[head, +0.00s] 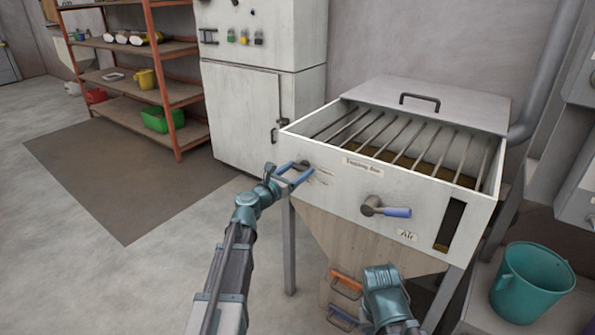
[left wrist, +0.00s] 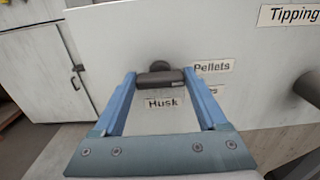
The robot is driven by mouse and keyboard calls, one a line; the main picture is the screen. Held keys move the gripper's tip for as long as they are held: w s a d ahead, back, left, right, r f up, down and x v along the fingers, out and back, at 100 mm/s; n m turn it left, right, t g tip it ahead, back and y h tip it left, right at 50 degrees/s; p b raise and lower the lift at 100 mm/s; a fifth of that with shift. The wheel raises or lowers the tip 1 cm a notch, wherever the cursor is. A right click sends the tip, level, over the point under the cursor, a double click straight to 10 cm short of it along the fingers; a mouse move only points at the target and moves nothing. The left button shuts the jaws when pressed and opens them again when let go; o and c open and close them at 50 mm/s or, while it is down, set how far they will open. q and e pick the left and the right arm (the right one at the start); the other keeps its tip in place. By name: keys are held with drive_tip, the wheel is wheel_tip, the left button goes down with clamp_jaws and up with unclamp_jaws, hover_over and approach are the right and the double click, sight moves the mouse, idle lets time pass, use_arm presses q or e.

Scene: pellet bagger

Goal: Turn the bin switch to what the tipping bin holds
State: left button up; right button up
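The tipping bin (head: 330,187) is a white box on legs with bars across its open top. Brownish-yellow material (head: 378,132) lies under the bars; its kind is too small to tell. The bin switch, a dark knob with a short bar, is on the bin's front face in the left wrist view (left wrist: 160,78). Labels Pellets (left wrist: 213,67) and Husk (left wrist: 164,104) stand around it, and another is partly hidden. My left gripper (head: 294,171) is open, its blue fingers on either side of the switch bar; contact is unclear. My right arm shows low in front of the bin, fingers hidden.
A blue-handled Air lever (head: 388,210) sticks out of the bin front, beside a narrow window (head: 450,226). Orange (head: 346,282) and blue handles are below the hopper. A teal bucket (head: 532,283) stands at right. A white cabinet (head: 247,118) is behind; floor at left is clear.

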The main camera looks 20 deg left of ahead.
use_arm(q)
drive_tip(key=c, duration=0.7)
drive_tip(key=shift+m, duration=0.4)
drive_tip(key=m, duration=0.4)
drive_tip(key=shift+d, duration=0.1)
drive_tip(key=m, duration=0.8)
drive_tip(key=shift+s+d+f+m, duration=0.1)
drive_tip(key=shift+m, duration=0.3)
drive_tip(key=shift+f+m, duration=0.1)
drive_tip(key=shift+m, duration=2.2)
